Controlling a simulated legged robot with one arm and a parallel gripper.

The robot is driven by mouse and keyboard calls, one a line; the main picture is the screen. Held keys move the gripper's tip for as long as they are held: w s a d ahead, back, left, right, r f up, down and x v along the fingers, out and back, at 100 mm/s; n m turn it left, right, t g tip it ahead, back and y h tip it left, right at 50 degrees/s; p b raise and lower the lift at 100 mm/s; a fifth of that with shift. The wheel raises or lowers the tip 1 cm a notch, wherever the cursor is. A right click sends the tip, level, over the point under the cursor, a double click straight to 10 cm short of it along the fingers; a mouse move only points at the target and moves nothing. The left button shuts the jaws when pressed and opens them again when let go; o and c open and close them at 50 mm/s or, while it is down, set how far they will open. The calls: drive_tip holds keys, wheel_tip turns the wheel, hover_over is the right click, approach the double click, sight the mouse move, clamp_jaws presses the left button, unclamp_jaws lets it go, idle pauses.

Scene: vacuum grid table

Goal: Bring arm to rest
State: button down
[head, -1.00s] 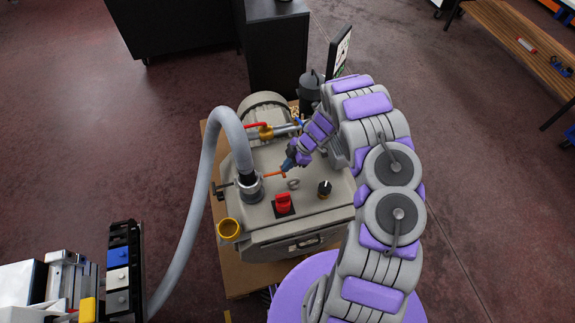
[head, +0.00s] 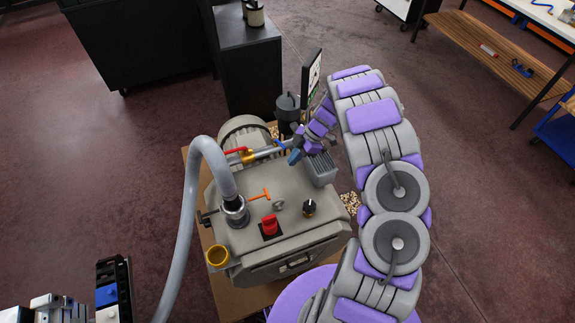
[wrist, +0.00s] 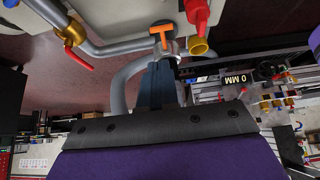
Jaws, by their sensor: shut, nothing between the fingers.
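My gripper (head: 296,154) is at the end of my purple and grey arm, above the back right part of the grey vacuum pump (head: 285,225). It is shut and empty. In the wrist view its dark fingers (wrist: 158,85) are together and point towards the hose fitting with the orange T-handle (wrist: 162,36). In the head view that orange handle (head: 262,195) stands on the pump beside the grey hose (head: 190,210), apart from my gripper.
The pump carries a red knob (head: 270,225), a black knob (head: 309,208), a yellow cup (head: 218,256) and a pipe with a red-handled valve (head: 238,151). A dark cabinet (head: 250,70) stands behind. A wooden bench (head: 500,55) is at the right. Floor between is clear.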

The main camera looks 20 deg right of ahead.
drive_tip(key=shift+d+r, duration=0.2)
drive_tip(key=shift+r, duration=0.15)
